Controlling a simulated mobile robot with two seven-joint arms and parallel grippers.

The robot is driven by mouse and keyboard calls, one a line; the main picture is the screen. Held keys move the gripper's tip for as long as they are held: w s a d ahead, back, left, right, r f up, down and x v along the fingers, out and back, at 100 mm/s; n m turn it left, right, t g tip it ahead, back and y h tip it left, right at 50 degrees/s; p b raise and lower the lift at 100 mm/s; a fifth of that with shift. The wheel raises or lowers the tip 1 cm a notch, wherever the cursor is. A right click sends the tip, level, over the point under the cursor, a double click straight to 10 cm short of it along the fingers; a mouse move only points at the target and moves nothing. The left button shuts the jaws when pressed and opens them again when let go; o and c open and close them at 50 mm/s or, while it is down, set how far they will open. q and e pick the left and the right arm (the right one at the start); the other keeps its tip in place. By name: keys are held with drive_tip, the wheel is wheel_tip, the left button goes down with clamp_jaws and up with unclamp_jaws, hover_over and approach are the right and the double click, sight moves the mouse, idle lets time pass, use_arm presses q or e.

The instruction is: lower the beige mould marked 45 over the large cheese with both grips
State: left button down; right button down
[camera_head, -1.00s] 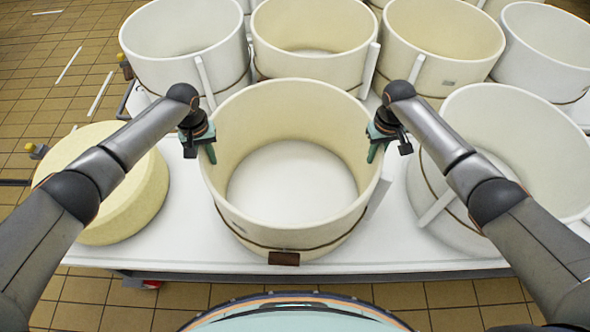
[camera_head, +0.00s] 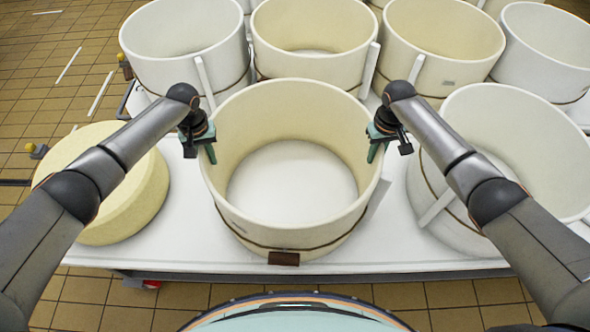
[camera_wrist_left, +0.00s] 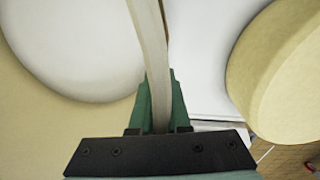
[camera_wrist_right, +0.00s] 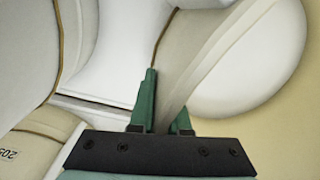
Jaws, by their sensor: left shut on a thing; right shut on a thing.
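The beige mould (camera_head: 300,228), a round open tub with a dark cord and a brown tag, is upright at the centre of the white table. I cannot read a number on it. My left gripper (camera_head: 209,150) is shut on its left rim; the left wrist view shows the rim wall (camera_wrist_left: 150,45) between the fingers. My right gripper (camera_head: 374,150) is shut on its right rim, also seen in the right wrist view (camera_wrist_right: 200,75). The large cheese (camera_head: 115,190), a pale yellow wheel, lies left of the mould, partly behind my left arm; the left wrist view shows it too (camera_wrist_left: 285,75).
Several other moulds stand close behind the beige one, such as a white mould (camera_head: 180,40) and a cream mould (camera_head: 312,35). Another white mould (camera_head: 530,130) stands at the right, partly behind my right arm. The white table (camera_head: 185,245) is bare between cheese and mould.

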use_arm(q)
drive_tip(key=shift+w+r, duration=0.15)
drive_tip(key=shift+r, duration=0.05)
use_arm(e)
drive_tip(key=shift+w+r, duration=0.15)
drive_tip(key=shift+r, duration=0.05)
